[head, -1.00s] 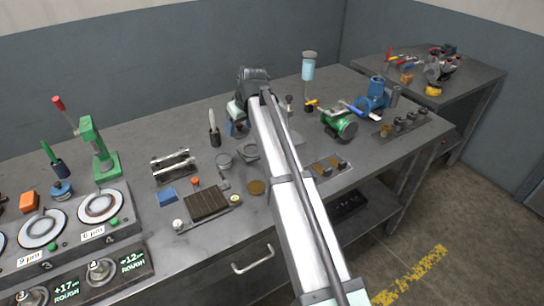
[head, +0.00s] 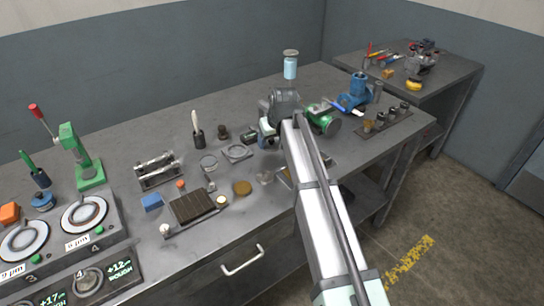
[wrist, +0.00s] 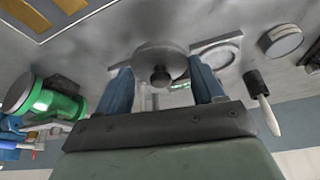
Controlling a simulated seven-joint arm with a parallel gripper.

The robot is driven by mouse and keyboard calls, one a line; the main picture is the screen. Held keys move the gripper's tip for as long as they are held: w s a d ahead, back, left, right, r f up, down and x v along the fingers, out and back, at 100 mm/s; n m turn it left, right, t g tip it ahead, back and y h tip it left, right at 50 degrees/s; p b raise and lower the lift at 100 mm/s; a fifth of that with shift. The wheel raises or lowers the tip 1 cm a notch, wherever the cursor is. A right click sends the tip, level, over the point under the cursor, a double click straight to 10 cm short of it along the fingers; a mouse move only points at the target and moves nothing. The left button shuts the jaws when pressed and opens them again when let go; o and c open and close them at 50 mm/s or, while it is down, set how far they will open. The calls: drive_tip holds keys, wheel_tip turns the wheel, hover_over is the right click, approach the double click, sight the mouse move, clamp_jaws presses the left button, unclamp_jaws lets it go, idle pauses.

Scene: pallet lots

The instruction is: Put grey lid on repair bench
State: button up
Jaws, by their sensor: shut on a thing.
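A round grey lid (wrist: 150,58) with a dark centre knob shows in the wrist view between the two blue fingers of my gripper (wrist: 165,82), which is shut on it. In the head view my gripper (head: 268,132) is over the right part of the long workbench, left of a green valve. My arm hides the lid there. A second grey bench (head: 456,72) stands apart at the back right, with coloured-handled tools and a dark metal assembly on it. No label shows which bench is the repair bench.
A green valve (head: 322,119), a blue valve (head: 358,93) and a rack of small parts (head: 385,124) stand right of my gripper. A clear light-blue jar (head: 290,66) stands behind it.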

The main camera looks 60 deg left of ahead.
sight(270, 160)
drive_tip(key=shift+f, duration=3.3)
drive_tip(key=shift+f, duration=0.2)
drive_tip(key=o, duration=1)
drive_tip(key=shift+r, duration=0.1)
drive_tip(key=v, duration=1.2)
drive_tip(key=shift+s+r, duration=0.1)
